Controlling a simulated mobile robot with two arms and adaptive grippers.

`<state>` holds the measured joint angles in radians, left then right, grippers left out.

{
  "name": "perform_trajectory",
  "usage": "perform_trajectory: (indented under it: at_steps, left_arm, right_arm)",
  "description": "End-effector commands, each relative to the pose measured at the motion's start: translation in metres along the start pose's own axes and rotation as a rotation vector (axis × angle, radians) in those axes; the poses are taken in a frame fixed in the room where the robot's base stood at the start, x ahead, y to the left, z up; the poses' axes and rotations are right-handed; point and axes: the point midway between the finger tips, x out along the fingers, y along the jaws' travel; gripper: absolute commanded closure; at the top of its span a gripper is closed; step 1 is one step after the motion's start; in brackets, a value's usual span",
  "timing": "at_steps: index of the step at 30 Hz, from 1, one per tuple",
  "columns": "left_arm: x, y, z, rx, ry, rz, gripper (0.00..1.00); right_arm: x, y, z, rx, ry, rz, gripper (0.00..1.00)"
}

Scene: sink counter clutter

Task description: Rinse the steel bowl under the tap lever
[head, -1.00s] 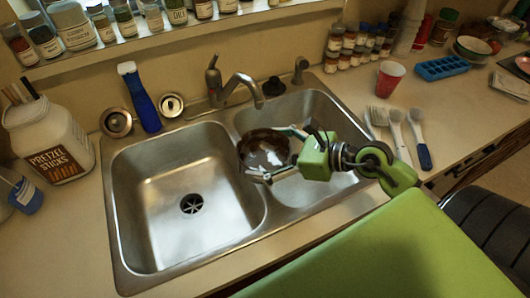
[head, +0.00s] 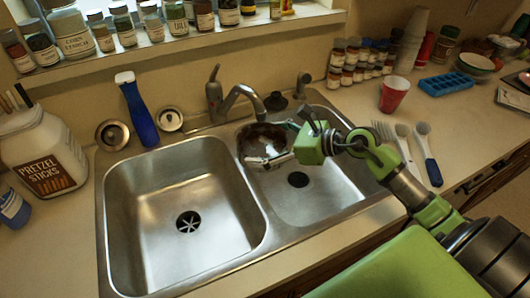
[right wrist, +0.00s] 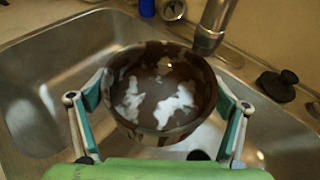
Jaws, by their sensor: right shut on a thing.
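The steel bowl (head: 262,137) is in my right gripper (head: 272,146), over the far part of the right basin, tilted toward the head camera. Its inside looks dark brown with pale patches in the right wrist view (right wrist: 155,90). My right gripper (right wrist: 160,103) is shut on the bowl, with one finger on each side of it. The tap spout (head: 243,94) ends close to the bowl's far rim; in the right wrist view the spout (right wrist: 214,25) is just beyond the bowl's far right edge. The tap lever (head: 213,75) stands upright at the spout's base. I see no water stream. My left gripper is out of view.
The left basin (head: 165,215) is empty. A blue-handled brush (head: 138,108) and drain strainers (head: 113,135) are behind it. A black stopper (head: 276,101) lies behind the right basin. A red cup (head: 393,95) and several utensils (head: 405,145) are on the right counter, a pretzel jar (head: 42,155) on the left.

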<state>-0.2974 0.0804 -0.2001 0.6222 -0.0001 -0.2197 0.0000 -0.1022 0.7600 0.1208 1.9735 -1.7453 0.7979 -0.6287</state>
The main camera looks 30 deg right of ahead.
Motion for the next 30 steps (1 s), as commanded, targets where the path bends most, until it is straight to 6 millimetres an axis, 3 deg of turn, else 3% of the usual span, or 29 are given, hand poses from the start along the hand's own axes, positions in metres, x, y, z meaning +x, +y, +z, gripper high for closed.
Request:
perform_trajectory:
  at_steps: [15,30]
  left_arm:
    - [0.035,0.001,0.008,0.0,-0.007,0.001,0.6]
    - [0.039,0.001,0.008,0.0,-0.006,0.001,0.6]
  right_arm:
    - [0.026,-0.04,-0.003,-0.003,-0.002,-0.001,0.34]
    - [0.029,-0.047,-0.001,-0.001,-0.002,0.0,0.34]
